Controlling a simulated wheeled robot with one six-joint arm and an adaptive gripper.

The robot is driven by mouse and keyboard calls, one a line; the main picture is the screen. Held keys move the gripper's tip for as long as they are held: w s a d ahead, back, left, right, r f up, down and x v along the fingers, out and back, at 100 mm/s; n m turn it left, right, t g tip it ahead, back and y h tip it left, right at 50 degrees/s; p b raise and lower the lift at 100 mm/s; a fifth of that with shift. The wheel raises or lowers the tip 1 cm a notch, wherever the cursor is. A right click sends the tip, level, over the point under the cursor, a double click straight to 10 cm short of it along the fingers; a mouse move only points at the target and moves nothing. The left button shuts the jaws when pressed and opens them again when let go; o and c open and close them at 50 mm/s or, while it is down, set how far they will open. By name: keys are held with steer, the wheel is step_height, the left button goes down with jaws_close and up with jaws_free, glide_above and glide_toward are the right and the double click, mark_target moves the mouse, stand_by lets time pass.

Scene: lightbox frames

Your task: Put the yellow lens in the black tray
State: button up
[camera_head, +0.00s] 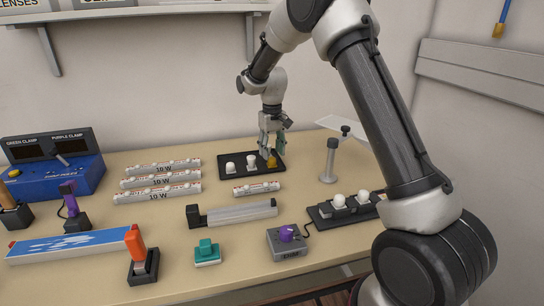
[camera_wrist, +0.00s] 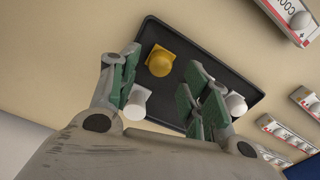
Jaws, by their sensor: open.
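The yellow lens (camera_head: 272,162) sits in the black tray (camera_head: 241,173), at its right end in the head view. White domes (camera_head: 231,167) stand beside it in the same tray. The wrist view shows the yellow lens (camera_wrist: 161,60) resting on the tray floor (camera_wrist: 215,58) near one edge, with a white dome to each side below. My gripper (camera_head: 272,140) is over the tray's right end, just above the yellow lens. Its green-padded fingers (camera_wrist: 164,85) are spread apart with nothing held between them. The lens appears slightly beyond the fingertips, apart from them.
White 10 W strips (camera_head: 158,179) lie left of the tray and a short strip (camera_head: 256,188) in front. Another black holder with white domes (camera_head: 345,208) is at right. A grey post (camera_head: 329,160) stands right of the tray. A grey clamp-like bar (camera_head: 233,213) lies nearer.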

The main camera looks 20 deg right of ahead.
mark_target(272, 158)
step_height(272, 158, up, 9)
steer(key=s+d+r+t, duration=0.1)
steer(key=s+d+r, duration=0.5)
steer(key=s+r, duration=0.4)
steer(key=s+d+r+m+t, duration=0.1)
steer(key=s+d+r, duration=0.15)
steer(key=s, duration=0.65)
steer(key=s+d+r+m+t, duration=0.15)
steer(key=s+d, duration=0.25)
steer(key=s, duration=0.6)
steer(key=s+d+f, duration=0.2)
steer(key=s+f, duration=0.1)
steer(key=s, duration=0.7)
steer(key=shift+s+f+t, duration=0.3)
steer(key=shift+s+t, duration=0.1)
steer(key=shift+t, duration=0.05)
